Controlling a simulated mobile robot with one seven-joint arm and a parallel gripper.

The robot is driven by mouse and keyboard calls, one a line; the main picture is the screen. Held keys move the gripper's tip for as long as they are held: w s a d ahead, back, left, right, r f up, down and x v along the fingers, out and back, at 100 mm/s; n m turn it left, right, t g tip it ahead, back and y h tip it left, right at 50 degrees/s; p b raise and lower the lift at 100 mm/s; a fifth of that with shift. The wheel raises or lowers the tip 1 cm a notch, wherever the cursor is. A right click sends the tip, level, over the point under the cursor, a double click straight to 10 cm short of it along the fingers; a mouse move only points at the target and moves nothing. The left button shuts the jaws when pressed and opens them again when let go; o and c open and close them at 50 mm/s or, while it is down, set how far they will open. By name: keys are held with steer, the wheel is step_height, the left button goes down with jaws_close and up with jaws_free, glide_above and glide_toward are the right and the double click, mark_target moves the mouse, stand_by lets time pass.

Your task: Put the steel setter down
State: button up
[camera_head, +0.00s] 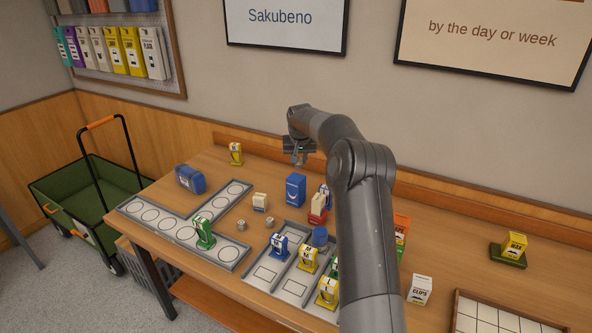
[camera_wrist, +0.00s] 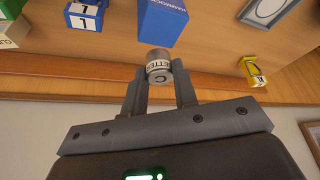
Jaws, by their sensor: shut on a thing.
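In the wrist view the steel setter (camera_wrist: 158,65), a small grey metal cylinder with a pale band of lettering, sits between the two fingertips. My gripper (camera_wrist: 158,84) is shut on it. In the head view my gripper (camera_head: 299,152) hangs above the back part of the wooden table, behind the tall blue box (camera_head: 295,190). The setter is too small there to make out clearly. In the wrist view the blue box (camera_wrist: 162,22) appears just beyond the setter. I cannot tell how high the setter is above the table.
A yellow piece (camera_head: 236,153) stands at the back left. Bare tabletop surrounds it.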

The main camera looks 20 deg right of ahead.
mark_target(296, 167)
steer(key=shift+w+a+f, duration=0.35)
steer(key=shift+a+f, duration=0.05)
steer(key=shift+f, duration=1.95)
steer(key=shift+f, duration=0.15)
steer(key=o, duration=1)
steer(key=shift+o, duration=0.2)
